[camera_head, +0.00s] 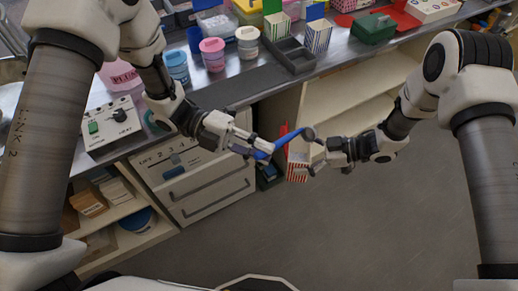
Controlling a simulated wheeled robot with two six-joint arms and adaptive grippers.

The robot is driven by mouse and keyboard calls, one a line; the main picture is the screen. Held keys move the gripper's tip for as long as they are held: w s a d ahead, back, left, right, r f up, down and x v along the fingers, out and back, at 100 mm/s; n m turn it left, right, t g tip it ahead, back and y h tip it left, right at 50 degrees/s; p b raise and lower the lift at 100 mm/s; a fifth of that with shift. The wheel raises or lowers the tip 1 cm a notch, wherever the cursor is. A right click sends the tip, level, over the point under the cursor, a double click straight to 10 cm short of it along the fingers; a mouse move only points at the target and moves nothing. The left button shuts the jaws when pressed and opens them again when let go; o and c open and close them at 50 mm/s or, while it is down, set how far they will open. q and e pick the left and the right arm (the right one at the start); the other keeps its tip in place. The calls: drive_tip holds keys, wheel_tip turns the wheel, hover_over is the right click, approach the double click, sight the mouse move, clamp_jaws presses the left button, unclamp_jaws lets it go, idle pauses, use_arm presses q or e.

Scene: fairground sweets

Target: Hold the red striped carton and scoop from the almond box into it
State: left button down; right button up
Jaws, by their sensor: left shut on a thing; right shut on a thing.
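My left gripper (258,149) is shut on a blue-handled scoop (286,139) in front of the counter. The scoop slants up to the right towards my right gripper. My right gripper (311,155) is shut on the red striped carton (297,167), which is upright below the scoop's far end. The gripper and scoop hide part of the carton, and I cannot see inside it. Whether the scoop holds anything is too small to tell. I cannot tell which container on the counter is the almond box.
The counter holds a pink tub (212,54), a blue tub (176,67), a black tray (291,54), a striped box (317,36) and a green box (373,28). A control box (112,127) stands at left. Drawers (208,191) and open shelves (350,97) lie below; the floor (390,220) is clear.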

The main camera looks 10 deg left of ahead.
use_arm(q)
drive_tip(key=w+d+r+n+g+y, duration=0.3)
drive_tip(key=w+d+r+n+y, duration=0.1)
drive_tip(key=w+d+r+n, duration=0.4)
drive_tip(key=w+r+n, duration=0.2)
drive_tip(key=w+r, duration=0.1)
drive_tip(key=w, duration=0.1)
drive_tip(key=shift+w+d+g+y, duration=0.2)
drive_tip(key=shift+w+g+y, duration=0.1)
drive_tip(key=shift+g, duration=0.1)
